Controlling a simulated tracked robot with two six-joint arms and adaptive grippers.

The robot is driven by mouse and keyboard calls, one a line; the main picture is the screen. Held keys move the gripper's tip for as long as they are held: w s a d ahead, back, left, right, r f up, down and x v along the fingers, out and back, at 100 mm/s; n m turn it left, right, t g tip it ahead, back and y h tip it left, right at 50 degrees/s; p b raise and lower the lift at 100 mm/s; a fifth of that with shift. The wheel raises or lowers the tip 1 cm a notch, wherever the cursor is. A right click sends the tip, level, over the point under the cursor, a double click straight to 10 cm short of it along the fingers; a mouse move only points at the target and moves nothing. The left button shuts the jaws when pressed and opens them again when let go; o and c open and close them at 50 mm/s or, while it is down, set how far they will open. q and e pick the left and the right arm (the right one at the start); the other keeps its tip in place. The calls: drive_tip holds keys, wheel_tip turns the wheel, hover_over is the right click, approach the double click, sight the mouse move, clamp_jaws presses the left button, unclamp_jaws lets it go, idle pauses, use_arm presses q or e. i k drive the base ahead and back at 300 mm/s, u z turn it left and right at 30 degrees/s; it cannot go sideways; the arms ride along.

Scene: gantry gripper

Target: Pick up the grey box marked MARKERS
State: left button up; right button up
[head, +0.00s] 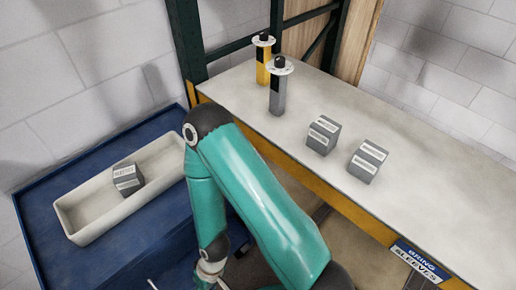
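Three grey boxes with white labels show in the head view. One box (127,179) lies in the long cream tray (83,229) at the left. The label print is too small to read, so I cannot tell which is marked MARKERS. One teal arm of mine bends across the middle, and its wrist runs down to the bottom edge. I see no gripper fingers clearly, and no box is seen held.
A yellow cylinder (263,62) and a grey cylinder (276,91), both with flanged tops, stand at the bench's far left. A dark green frame post (186,45) rises beside them. The tray rests on a blue surface (110,262). A blue sign (420,262) hangs at the bench's front edge.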

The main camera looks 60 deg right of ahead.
sight(367, 162)
drive_tip(key=z, duration=0.75)
drive_tip(key=k, duration=0.75)
drive_tip(key=z, duration=0.75)
drive_tip(key=k, duration=0.5)
drive_tip(key=z, duration=0.2)
drive_tip(key=i, duration=0.9)
drive_tip(key=u, duration=0.25)
